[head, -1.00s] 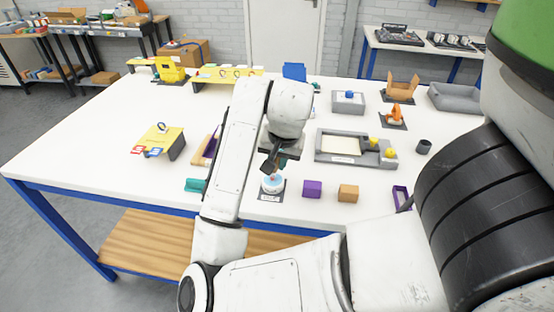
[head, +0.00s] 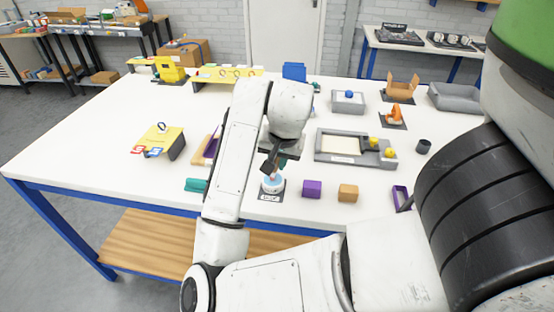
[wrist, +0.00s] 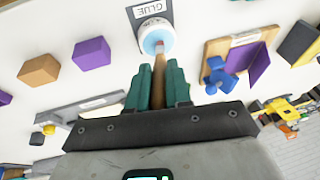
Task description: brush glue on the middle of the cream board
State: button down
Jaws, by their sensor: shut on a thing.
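My gripper (wrist: 158,82) has teal fingers shut on a brush (wrist: 171,88) with a wooden handle. The brush's pinkish tip is at the mouth of a white glue pot (wrist: 154,30) with light blue inside; I cannot tell whether it touches the glue. In the head view my gripper (head: 273,167) is right above the glue pot (head: 272,188), which stands on a dark mat labelled GLUE. The cream board (head: 341,145) lies flat in a grey frame, to the right of and behind the pot.
A purple block (head: 312,189) and an orange-brown block (head: 348,192) stand right of the pot. Yellow knobs (head: 390,152) sit at the grey frame's right end. A wooden board with a purple plate (wrist: 244,60) and blue knob lies near the pot.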

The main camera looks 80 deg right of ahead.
jog(key=shift+r+p, duration=3.3)
jog(key=shift+r, duration=0.25)
jog(key=w+a+f+n+t+y+b, duration=0.1)
jog(key=w+a+f+n, duration=0.35)
jog(key=w, duration=0.45)
jog(key=w+a+f+n+t+y+b, duration=0.1)
jog(key=w+a+f+n+y, duration=0.25)
jog(key=w, duration=0.55)
jog(key=a+f+n, duration=0.4)
jog(key=a+f, duration=0.4)
jog(key=a, duration=0.4)
jog(key=a+f+n, duration=0.5)
jog(key=a+f, duration=0.4)
jog(key=a, duration=0.4)
jog(key=shift+s+a+f+g+y+b, duration=0.2)
jog(key=shift+s+f+g+y+b, duration=0.1)
jog(key=shift+g+y, duration=0.15)
